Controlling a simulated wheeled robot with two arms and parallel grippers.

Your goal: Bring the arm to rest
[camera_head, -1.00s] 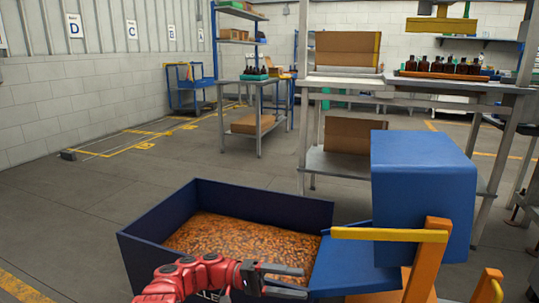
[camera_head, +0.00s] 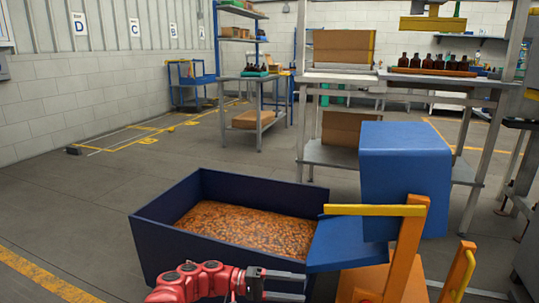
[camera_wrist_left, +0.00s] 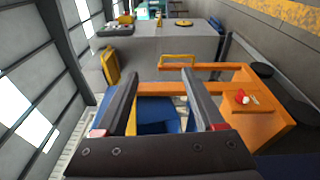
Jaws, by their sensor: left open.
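My left arm is red and comes in at the bottom of the head view. My left gripper (camera_head: 284,285) is open and empty, its two grey fingers pointing right, in front of the blue bin. In the left wrist view the fingers (camera_wrist_left: 160,105) stand apart with nothing held between them; an orange frame (camera_wrist_left: 215,88) and a blue surface show beyond them. Amber bottles (camera_head: 428,62) stand in a row on the workbench at the back right. My right gripper is in neither view.
A dark blue bin (camera_head: 165,240) full of small orange-brown pieces stands on the floor. To its right are a blue box-shaped machine (camera_head: 402,180) and an orange frame with a yellow bar (camera_head: 374,210). Open floor (camera_head: 60,210) lies left of the bin.

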